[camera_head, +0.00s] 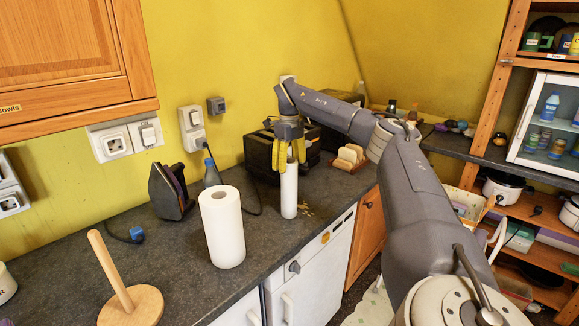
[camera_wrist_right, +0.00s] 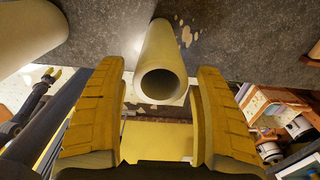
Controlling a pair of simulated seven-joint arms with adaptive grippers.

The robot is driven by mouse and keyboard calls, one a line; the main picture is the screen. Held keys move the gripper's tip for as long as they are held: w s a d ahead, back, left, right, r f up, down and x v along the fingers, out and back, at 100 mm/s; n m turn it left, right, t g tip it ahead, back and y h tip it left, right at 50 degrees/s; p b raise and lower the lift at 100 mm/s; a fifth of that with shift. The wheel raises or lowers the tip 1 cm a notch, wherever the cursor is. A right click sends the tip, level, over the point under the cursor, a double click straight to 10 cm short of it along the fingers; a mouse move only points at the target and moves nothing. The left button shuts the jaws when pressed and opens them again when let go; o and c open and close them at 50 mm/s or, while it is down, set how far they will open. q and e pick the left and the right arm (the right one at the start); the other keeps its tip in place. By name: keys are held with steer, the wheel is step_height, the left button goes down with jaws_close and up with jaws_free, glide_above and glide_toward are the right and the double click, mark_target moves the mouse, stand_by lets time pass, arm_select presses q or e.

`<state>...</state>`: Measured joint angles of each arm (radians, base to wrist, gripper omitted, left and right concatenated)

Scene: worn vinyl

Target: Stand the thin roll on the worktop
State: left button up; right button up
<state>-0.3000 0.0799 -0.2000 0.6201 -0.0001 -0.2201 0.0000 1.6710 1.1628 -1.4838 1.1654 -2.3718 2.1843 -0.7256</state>
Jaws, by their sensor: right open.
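The thin roll (camera_head: 289,192) is a narrow white tube that stands upright on the dark grey worktop (camera_head: 265,240), near its front edge. My right gripper (camera_head: 288,163) points down over it, with its yellow fingers at the roll's upper end. In the right wrist view the thin roll (camera_wrist_right: 162,50) shows its hollow open end between the two fingers of the right gripper (camera_wrist_right: 160,72). The fingers are open, with a gap on each side of the roll.
A thick paper roll (camera_head: 222,228) stands left of the thin roll. A wooden holder with a peg (camera_head: 130,304) is at front left.

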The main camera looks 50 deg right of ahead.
steer(key=shift+r, duration=1.45)
steer(key=shift+r, duration=0.15)
step_height(320, 180, up, 12)
stand_by(0.5)
